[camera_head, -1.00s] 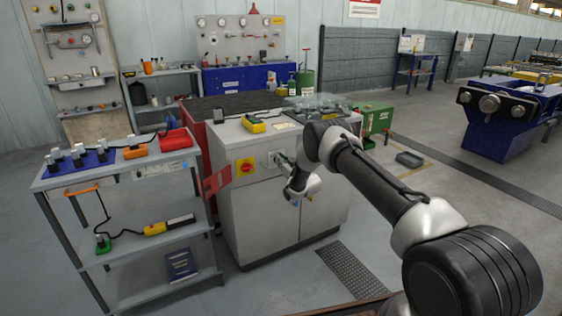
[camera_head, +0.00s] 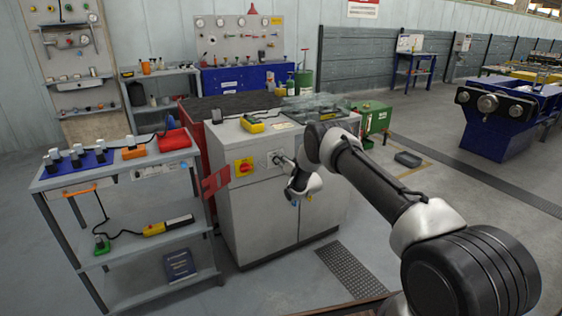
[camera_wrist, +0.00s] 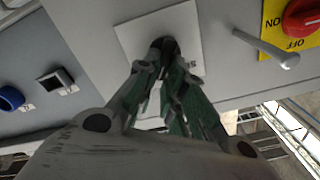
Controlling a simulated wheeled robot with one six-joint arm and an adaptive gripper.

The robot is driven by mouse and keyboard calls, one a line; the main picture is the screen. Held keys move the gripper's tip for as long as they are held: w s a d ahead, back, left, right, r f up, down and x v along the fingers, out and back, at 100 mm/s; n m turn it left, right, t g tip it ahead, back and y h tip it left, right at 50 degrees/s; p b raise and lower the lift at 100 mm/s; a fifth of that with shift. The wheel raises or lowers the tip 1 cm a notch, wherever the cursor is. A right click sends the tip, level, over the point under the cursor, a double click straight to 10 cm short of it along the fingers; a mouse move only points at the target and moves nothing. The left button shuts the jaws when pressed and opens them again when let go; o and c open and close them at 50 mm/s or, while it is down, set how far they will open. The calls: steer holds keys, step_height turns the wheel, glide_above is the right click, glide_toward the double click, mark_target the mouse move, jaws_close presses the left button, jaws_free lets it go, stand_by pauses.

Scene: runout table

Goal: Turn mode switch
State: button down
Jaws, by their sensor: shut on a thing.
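The mode switch sits on a pale square plate (camera_wrist: 188,40) on the front of the grey cabinet (camera_head: 240,210). Only a small dark part of the switch (camera_wrist: 163,44) shows between my fingertips in the wrist view; its pointer direction is hidden. My gripper (camera_wrist: 158,52) is shut on it, with both fingers closing in at the plate. In the head view my gripper (camera_head: 279,160) reaches the cabinet front from the right, just beside the red-and-yellow ON/OFF switch.
The red rotary switch on a yellow plate (camera_head: 245,167) is close by; it also shows in the wrist view (camera_wrist: 302,18), with a grey lever (camera_wrist: 265,47) near it. A blue ring (camera_wrist: 10,98) is at the other side. A cart (camera_head: 122,160) stands left of the cabinet.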

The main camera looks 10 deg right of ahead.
steer(key=shift+d+f+m, duration=0.15)
steer(key=shift+m, duration=0.65)
steer(key=c, duration=1.5)
jaws_free()
steer(key=v, duration=1.2)
